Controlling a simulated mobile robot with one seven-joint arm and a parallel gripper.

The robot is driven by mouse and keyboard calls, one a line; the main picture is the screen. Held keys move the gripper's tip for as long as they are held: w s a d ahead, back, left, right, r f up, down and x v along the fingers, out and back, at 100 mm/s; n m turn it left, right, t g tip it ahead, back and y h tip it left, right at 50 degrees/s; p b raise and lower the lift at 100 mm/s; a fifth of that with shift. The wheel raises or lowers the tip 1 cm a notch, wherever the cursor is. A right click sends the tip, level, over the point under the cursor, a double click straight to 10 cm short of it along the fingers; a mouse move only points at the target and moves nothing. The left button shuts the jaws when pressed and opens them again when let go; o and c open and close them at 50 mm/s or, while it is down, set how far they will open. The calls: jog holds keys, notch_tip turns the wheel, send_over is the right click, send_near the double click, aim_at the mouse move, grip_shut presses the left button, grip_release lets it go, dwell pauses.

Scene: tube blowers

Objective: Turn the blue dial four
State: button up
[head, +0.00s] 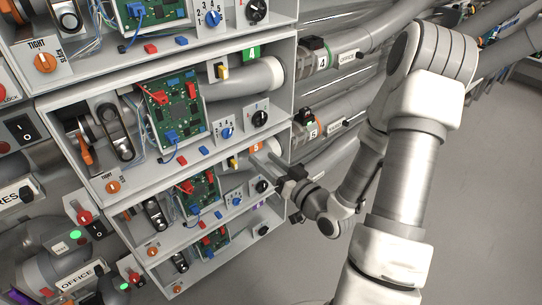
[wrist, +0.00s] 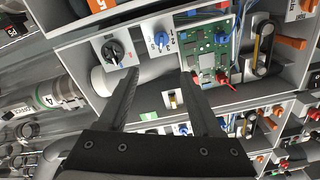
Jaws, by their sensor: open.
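The blue dial (head: 227,132) sits on the small white panel of the second bay from the top, between a green label 4 above and an orange label 5 below. The wrist view shows the same bay upside down, with the blue dial (wrist: 161,38) beside a black dial (wrist: 113,50). Its pointer setting is too small to tell. My gripper (head: 272,163) is in front of the cabinet's right side, below and right of that dial. In the wrist view my gripper (wrist: 159,75) is open and empty, fingers spread, apart from the dial.
A green circuit board (head: 172,112) fills the bay's middle, left of the dial. A black dial (head: 260,118) is close on its right. Other bays above and below hold similar blue dials. Grey pipes (head: 330,95) run right of the cabinet. The floor (head: 480,190) at right is clear.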

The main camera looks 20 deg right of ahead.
jog(key=p+v, duration=0.1)
jog(key=p, duration=0.2)
jog(key=shift+s+p, duration=0.35)
dwell(0.4)
